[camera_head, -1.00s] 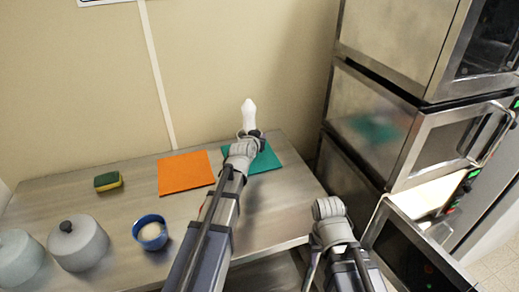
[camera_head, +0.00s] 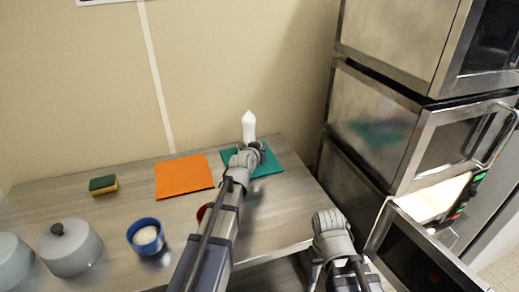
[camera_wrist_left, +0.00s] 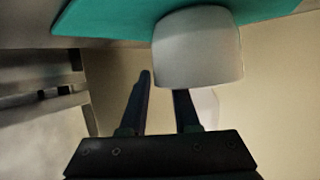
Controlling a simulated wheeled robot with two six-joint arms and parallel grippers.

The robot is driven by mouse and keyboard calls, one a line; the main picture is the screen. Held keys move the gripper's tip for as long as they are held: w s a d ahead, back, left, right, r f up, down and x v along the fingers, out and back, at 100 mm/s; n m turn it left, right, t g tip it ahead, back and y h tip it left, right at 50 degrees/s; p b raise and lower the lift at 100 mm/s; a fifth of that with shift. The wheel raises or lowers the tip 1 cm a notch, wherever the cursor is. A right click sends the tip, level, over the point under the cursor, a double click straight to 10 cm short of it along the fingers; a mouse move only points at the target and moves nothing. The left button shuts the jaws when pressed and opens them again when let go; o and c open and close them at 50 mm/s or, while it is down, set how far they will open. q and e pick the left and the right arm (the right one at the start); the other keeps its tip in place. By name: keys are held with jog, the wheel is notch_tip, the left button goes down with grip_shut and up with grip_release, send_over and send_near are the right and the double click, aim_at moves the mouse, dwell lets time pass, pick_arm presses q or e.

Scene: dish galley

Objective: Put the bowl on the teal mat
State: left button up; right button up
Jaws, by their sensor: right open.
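The teal mat (camera_head: 268,166) lies at the back right of the steel counter, and its edge also shows in the left wrist view (camera_wrist_left: 105,20). My left gripper (camera_wrist_left: 163,85) is at the vessel's left side, fingers apart, one finger's tip hidden behind the vessel. I cannot tell whether it grips. My right gripper (camera_head: 318,270) is open, low, near the counter's right edge.
A white bottle (camera_head: 248,127) stands just behind my left gripper. An orange mat (camera_head: 184,177), a sponge (camera_head: 103,185), a blue bowl (camera_head: 146,236) and a grey lidded pot (camera_head: 70,250) are to the left. A red item (camera_head: 203,211) is partly behind my left arm. Ovens (camera_head: 375,120) rise at right.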

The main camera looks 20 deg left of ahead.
pick_arm(q)
jog(key=shift+o, duration=1)
jog(key=shift+r, duration=0.2)
jog(key=p+v, duration=0.5)
jog(key=v, duration=0.7)
dwell(0.4)
